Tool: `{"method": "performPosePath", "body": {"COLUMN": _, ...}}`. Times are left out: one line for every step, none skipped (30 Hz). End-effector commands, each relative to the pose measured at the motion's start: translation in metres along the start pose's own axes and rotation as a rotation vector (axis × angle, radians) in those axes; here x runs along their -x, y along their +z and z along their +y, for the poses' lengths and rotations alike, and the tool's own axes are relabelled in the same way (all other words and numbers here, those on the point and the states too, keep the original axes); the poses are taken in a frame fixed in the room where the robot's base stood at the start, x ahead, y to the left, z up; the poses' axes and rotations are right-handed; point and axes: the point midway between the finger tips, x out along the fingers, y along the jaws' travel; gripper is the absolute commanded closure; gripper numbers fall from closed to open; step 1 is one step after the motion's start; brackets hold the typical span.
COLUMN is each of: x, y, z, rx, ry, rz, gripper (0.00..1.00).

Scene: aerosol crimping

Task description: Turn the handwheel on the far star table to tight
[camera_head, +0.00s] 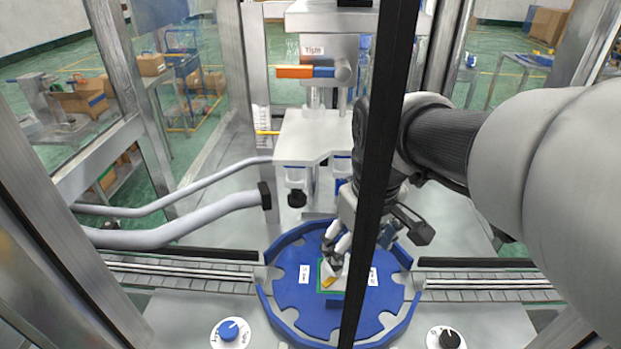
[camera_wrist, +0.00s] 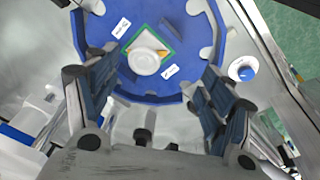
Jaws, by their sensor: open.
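The blue star table (camera_head: 290,302) has a notched raised rim and stands in the middle of the head view. At its centre is a small pale handwheel (camera_head: 333,269) with a yellow mark, on a green-edged square. In the wrist view the handwheel (camera_wrist: 145,60) is a white round cap, and the star table (camera_wrist: 98,22) fills the top. My gripper (camera_head: 343,244) points down over the centre, its fingers apart. In the wrist view my gripper (camera_wrist: 157,68) has one finger each side of the handwheel, with gaps. The dark post hides part of my gripper and the table.
A dark upright post (camera_head: 372,170) crosses the head view in front of my arm. A machine head (camera_head: 312,135) stands behind the table. Conveyors (camera_head: 185,274) run to both sides. A blue knob (camera_head: 229,330) and a black knob (camera_head: 446,338) sit in front.

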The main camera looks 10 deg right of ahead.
Motion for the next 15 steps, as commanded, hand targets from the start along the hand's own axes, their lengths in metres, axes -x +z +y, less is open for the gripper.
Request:
{"method": "performPosePath", "body": {"x": -0.016, "y": -0.015, "z": 0.005, "rx": 0.035, "ry": -0.012, "rz": -0.030, "gripper": 0.19}}
{"method": "performPosePath", "body": {"x": -0.023, "y": -0.023, "z": 0.008, "rx": 0.058, "ry": -0.017, "rz": -0.043, "gripper": 0.18}}
{"method": "performPosePath", "body": {"x": -0.033, "y": -0.033, "z": 0.011, "rx": 0.086, "ry": -0.026, "rz": -0.062, "gripper": 0.18}}
{"method": "performPosePath", "body": {"x": -0.040, "y": -0.039, "z": 0.014, "rx": 0.106, "ry": -0.032, "rz": -0.074, "gripper": 0.18}}
{"method": "performPosePath", "body": {"x": -0.048, "y": -0.046, "z": 0.016, "rx": 0.125, "ry": -0.038, "rz": -0.086, "gripper": 0.18}}
{"method": "performPosePath", "body": {"x": -0.057, "y": -0.053, "z": 0.019, "rx": 0.150, "ry": -0.045, "rz": -0.100, "gripper": 0.18}}
{"method": "performPosePath", "body": {"x": -0.064, "y": -0.058, "z": 0.021, "rx": 0.165, "ry": -0.051, "rz": -0.109, "gripper": 0.18}}
{"method": "performPosePath", "body": {"x": -0.070, "y": -0.062, "z": 0.022, "rx": 0.180, "ry": -0.056, "rz": -0.118, "gripper": 0.18}}
{"method": "performPosePath", "body": {"x": -0.077, "y": -0.067, "z": 0.024, "rx": 0.197, "ry": -0.062, "rz": -0.128, "gripper": 0.18}}
{"method": "performPosePath", "body": {"x": -0.082, "y": -0.070, "z": 0.025, "rx": 0.209, "ry": -0.065, "rz": -0.133, "gripper": 0.18}}
{"method": "performPosePath", "body": {"x": -0.086, "y": -0.073, "z": 0.026, "rx": 0.217, "ry": -0.069, "rz": -0.138, "gripper": 0.18}}
{"method": "performPosePath", "body": {"x": -0.090, "y": -0.075, "z": 0.027, "rx": 0.228, "ry": -0.072, "rz": -0.144, "gripper": 0.18}}
{"method": "performPosePath", "body": {"x": -0.092, "y": -0.077, "z": 0.027, "rx": 0.234, "ry": -0.074, "rz": -0.146, "gripper": 0.18}}
{"method": "performPosePath", "body": {"x": -0.094, "y": -0.078, "z": 0.028, "rx": 0.238, "ry": -0.076, "rz": -0.149, "gripper": 0.18}}
{"method": "performPosePath", "body": {"x": -0.097, "y": -0.079, "z": 0.028, "rx": 0.241, "ry": -0.077, "rz": -0.151, "gripper": 0.18}}
